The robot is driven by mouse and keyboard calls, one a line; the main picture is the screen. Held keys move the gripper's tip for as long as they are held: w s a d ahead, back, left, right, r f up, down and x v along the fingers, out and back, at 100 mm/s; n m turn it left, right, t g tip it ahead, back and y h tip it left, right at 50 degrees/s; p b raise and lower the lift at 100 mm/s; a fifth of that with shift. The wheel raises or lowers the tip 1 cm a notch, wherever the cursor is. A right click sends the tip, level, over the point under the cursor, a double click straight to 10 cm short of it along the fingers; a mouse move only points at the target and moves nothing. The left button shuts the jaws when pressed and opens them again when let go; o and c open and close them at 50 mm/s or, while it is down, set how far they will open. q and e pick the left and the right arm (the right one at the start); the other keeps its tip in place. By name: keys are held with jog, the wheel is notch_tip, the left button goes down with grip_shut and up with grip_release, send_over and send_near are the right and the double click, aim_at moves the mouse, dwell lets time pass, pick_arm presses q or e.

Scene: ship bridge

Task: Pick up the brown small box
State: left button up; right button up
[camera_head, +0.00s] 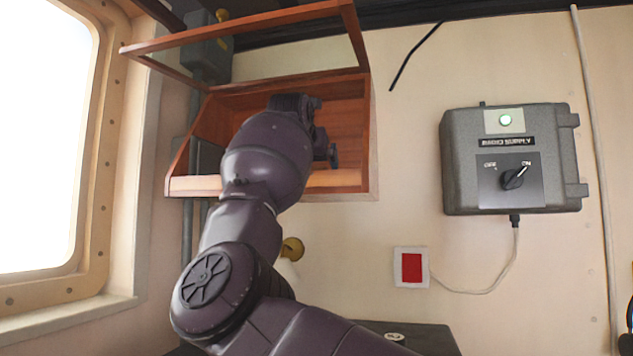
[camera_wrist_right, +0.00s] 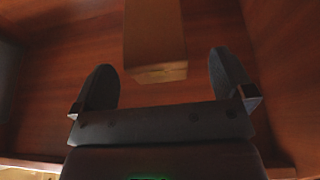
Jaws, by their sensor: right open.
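The brown small box (camera_wrist_right: 155,40) shows in the right wrist view, inside the wooden cabinet. It lies ahead of my right gripper (camera_wrist_right: 163,85), roughly centred between the two fingers, with its near end close to the fingertips. The fingers are spread apart and do not touch it, as far as I can tell. In the head view my right arm reaches into the open cabinet, and the gripper (camera_head: 328,150) is partly hidden by my wrist. The box is not visible in the head view, hidden by the arm. My left gripper is not in view.
The wooden wall cabinet (camera_head: 348,180) has a front ledge and a raised frame lid (camera_head: 240,32) above my arm. A window is at the left. A grey radio supply box (camera_head: 510,160) and a red switch (camera_head: 411,267) are on the wall at the right.

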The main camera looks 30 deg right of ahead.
jog(key=p+x, duration=0.1)
jog(key=x, duration=0.1)
jog(key=p+x, duration=0.1)
jog(key=x, duration=0.2)
jog(key=shift+w+r, duration=0.2)
jog(key=shift+w, duration=0.05)
jog(key=shift+a, duration=0.2)
jog(key=c, duration=1)
jog(key=shift+r, duration=0.1)
jog(key=shift+c, duration=0.4)
jog(key=shift+r, duration=0.1)
